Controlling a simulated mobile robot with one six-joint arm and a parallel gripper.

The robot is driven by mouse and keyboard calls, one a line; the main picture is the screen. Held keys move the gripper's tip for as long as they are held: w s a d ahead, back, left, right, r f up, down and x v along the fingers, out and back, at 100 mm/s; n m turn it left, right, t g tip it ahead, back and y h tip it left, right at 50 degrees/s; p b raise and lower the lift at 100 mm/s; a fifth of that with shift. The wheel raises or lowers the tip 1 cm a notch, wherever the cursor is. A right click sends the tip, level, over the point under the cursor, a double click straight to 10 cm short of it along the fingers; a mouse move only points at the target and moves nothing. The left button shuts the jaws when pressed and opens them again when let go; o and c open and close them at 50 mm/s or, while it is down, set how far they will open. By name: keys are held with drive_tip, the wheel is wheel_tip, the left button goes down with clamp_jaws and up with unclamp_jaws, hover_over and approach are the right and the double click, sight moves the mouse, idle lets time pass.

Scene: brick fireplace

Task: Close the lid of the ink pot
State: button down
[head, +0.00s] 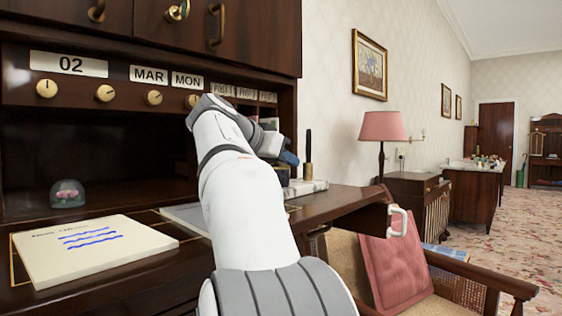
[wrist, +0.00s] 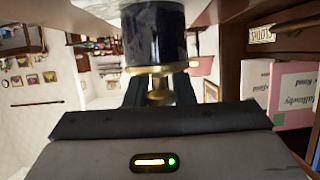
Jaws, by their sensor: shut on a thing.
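The ink pot is a dark blue, glossy cylinder (wrist: 154,32) at the top middle of the wrist view, which shows the scene upside down. A gold lid (wrist: 150,70) with a round knob lies against the pot's mouth end. I cannot tell whether it is fully seated. My gripper (wrist: 158,86) has its two dark fingers on either side of the gold knob and is shut on it. In the head view my gripper (head: 288,158) is at the right end of the desk, and my arm hides most of the pot and lid.
A pen in a gold holder (head: 308,168) stands close right of my gripper on a pale stone base (head: 306,188). A paper pad (head: 92,247) and a glass dome (head: 67,193) are at left. Cabinet shelves (head: 95,135) rise behind; a chair with a pink cushion (head: 395,262) is at right.

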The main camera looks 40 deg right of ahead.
drive_tip(key=c, duration=1.2)
unclamp_jaws()
drive_tip(key=shift+c, duration=0.2)
drive_tip(key=p+v, duration=0.2)
drive_tip(key=v, duration=0.5)
drive_tip(key=shift+a+r, duration=0.15)
drive_tip(key=shift+a, duration=0.2)
drive_tip(key=shift+r, duration=0.1)
